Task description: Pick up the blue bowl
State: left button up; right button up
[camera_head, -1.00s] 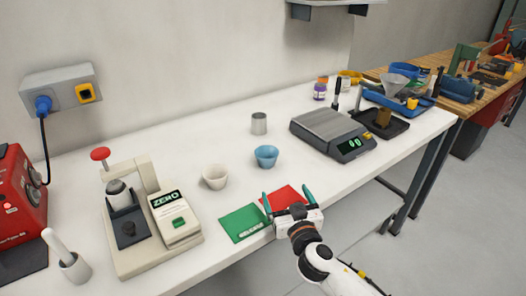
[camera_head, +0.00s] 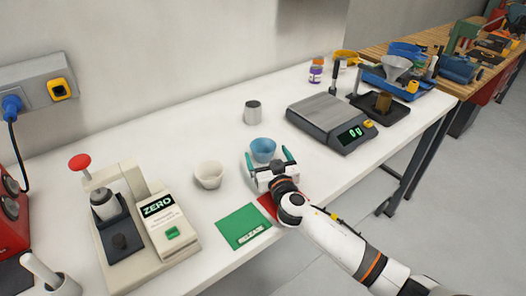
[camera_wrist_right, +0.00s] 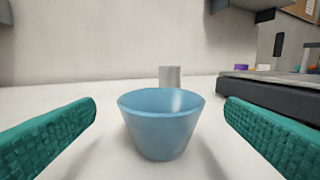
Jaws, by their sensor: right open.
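The blue bowl (camera_head: 262,149) stands upright on the white table, right of a white bowl. My right gripper (camera_head: 268,160) is just in front of it, low over the table, with its two green fingers spread. In the right wrist view the blue bowl (camera_wrist_right: 161,120) sits centred ahead, between the open green fingers (camera_wrist_right: 160,125), with a gap on each side. Nothing is held. My left gripper does not show.
A white bowl (camera_head: 209,174) stands to the left and a grey metal cup (camera_head: 252,112) behind. A scale (camera_head: 332,122) is at the right. A green card (camera_head: 243,226) and a partly covered red card (camera_head: 268,206) lie near the front edge. A press-like device (camera_head: 140,225) stands left.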

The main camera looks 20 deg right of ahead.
aim_at(260, 140)
jog(key=w+p, duration=0.1)
jog(key=w, duration=0.4)
jog(key=shift+f, duration=0.15)
jog(key=shift+s, duration=0.1)
jog(key=c, duration=1)
